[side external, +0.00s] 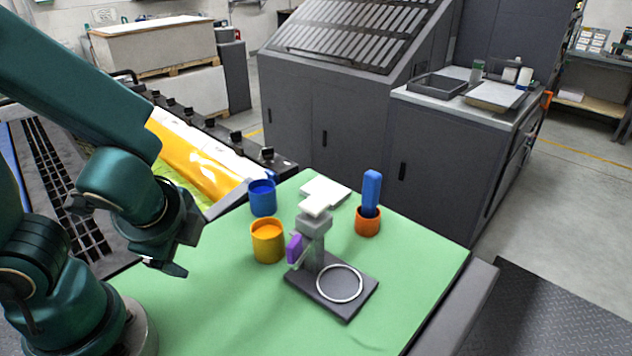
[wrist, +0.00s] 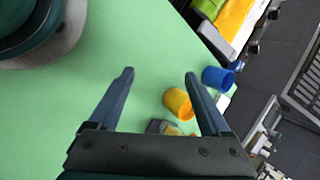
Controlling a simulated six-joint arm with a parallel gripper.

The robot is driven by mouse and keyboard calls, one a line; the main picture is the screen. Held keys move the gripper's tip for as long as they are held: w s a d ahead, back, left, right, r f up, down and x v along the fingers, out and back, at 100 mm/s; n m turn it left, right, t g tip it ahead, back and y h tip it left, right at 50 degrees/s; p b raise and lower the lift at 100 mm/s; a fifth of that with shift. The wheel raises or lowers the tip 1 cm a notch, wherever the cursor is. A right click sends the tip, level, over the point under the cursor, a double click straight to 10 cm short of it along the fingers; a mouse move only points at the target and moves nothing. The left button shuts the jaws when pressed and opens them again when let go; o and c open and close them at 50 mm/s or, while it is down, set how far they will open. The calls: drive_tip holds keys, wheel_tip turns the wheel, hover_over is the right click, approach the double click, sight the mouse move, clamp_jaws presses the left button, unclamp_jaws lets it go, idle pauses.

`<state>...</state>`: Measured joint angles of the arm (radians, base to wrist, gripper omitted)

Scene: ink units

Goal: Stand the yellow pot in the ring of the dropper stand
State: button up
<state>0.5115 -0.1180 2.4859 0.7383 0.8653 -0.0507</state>
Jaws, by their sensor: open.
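The yellow pot (side external: 267,243) stands upright on the green table, left of the dropper stand (side external: 318,262). It also shows in the wrist view (wrist: 178,104), just left of the right finger. The stand has a dark base with a pale ring (side external: 340,283) on its front right part, and the ring is empty. A grey post with a white top and a purple part rises at the back of the base. My gripper (side external: 166,266) is open and empty, above the table to the left of the pot; its fingers also show in the wrist view (wrist: 159,74).
A blue pot (side external: 262,198) stands behind the yellow pot and shows in the wrist view (wrist: 217,77). An orange pot (side external: 368,222) holding a blue upright piece (side external: 371,190) stands back right. A white flat block (side external: 326,190) lies behind the stand. The green table (side external: 215,300) is clear at the front left.

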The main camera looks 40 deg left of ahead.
drive_tip(key=w+d+r+n+t+h, duration=0.1)
drive_tip(key=d+r+n+t+h, duration=0.3)
drive_tip(key=r+n, duration=0.55)
drive_tip(key=n+g+h, duration=0.1)
drive_tip(key=n+g, duration=0.4)
drive_tip(key=g, duration=0.3)
hover_over(268, 233)
drive_tip(key=s+d, duration=0.2)
drive_tip(key=f, duration=1.1)
drive_tip(key=shift+w+f, duration=0.25)
drive_tip(key=shift+f, duration=2.1)
